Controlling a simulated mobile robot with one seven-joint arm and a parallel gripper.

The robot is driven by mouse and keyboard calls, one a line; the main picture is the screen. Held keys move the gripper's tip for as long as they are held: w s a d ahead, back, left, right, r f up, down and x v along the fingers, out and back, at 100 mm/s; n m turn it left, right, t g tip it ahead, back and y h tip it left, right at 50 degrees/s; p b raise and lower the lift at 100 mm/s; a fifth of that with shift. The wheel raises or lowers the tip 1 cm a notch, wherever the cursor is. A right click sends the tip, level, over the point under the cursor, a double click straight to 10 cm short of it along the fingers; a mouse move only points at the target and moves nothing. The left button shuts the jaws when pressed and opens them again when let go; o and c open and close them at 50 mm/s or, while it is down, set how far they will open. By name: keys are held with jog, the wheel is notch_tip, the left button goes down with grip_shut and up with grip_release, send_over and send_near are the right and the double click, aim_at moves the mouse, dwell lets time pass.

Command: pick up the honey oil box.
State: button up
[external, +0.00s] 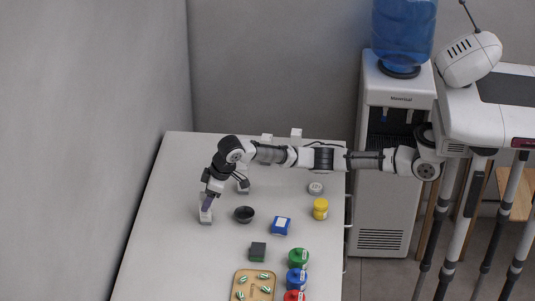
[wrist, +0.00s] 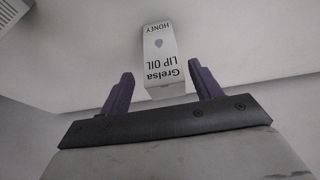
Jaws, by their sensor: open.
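The honey oil box (wrist: 160,58) is a small white carton marked "Grelsa LIP OIL HONEY". In the wrist view it lies between and just beyond the two purple fingers of my gripper (wrist: 158,92), with a gap on each side. In the external view my gripper (external: 206,203) points down at the left part of the counter. The white box (external: 206,218) shows just below the fingers there, partly hidden by them. My gripper is open and holds nothing.
A dark bowl (external: 244,214) stands just right of my gripper. A blue box (external: 281,226), a yellow jar (external: 320,208), a dark green box (external: 258,252) and several lidded jars stand farther right and front. A tray (external: 237,292) is at the front. The counter's left side (external: 160,240) is clear.

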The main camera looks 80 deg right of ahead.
aim_at(206, 218)
jog(key=x, duration=0.3)
jog(key=p+x, duration=0.1)
jog(key=shift+a+f, duration=0.15)
jog(key=shift+a, duration=0.1)
jog(key=shift+c, duration=0.4)
jog(key=c, duration=1)
